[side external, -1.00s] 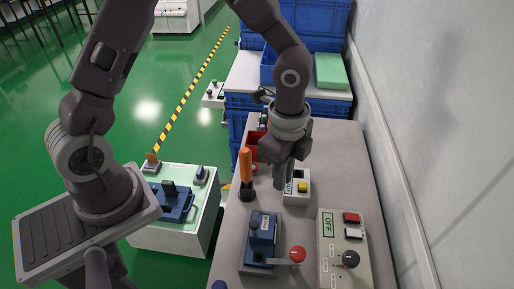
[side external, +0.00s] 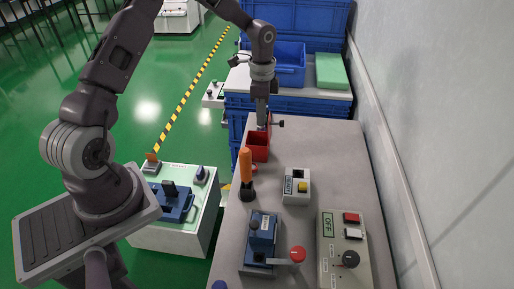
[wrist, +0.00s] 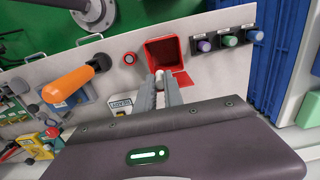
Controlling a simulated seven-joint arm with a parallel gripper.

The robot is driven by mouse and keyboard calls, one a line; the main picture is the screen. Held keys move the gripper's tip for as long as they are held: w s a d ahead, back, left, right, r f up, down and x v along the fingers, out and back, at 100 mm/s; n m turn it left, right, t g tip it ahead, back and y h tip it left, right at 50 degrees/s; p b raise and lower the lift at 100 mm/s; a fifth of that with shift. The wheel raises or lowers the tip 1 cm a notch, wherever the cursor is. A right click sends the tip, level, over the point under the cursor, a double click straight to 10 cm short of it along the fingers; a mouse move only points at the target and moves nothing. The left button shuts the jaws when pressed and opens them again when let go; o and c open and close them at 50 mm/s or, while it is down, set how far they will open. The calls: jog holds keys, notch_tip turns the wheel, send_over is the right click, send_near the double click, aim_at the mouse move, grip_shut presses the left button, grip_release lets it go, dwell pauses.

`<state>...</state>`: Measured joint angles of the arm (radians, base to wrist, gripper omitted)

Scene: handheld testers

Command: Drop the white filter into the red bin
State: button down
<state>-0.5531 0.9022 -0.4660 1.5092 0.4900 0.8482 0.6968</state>
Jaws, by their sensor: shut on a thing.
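The red bin (side external: 257,151) is an open box at the far end of the grey table; it also shows in the wrist view (wrist: 180,46), just beyond my fingertips. My gripper (side external: 262,127) points down at the bin's far side in the side view. In the wrist view my gripper (wrist: 165,84) is shut on a small, pale, rounded thing, the white filter (wrist: 159,76). The filter shows at the fingertips, at the bin's near edge in this view. Its height above the bin is hard to judge. In the side view the filter cannot be made out.
An orange-handled lever (side external: 245,165) stands upright close to the bin. A white tester with a yellow button (side external: 303,186), a blue device (side external: 262,231) and the OFF panel (side external: 328,259) are nearer. Knobs (wrist: 229,40) line up beside the bin. Table's right side is clear.

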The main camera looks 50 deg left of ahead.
aim_at(261, 133)
jog(key=shift+f, duration=3.4)
jog(key=c, duration=1.4)
grip_release()
jog(key=shift+o, duration=0.2)
notch_tip(261, 133, up, 7)
jog(key=shift+r, duration=0.1)
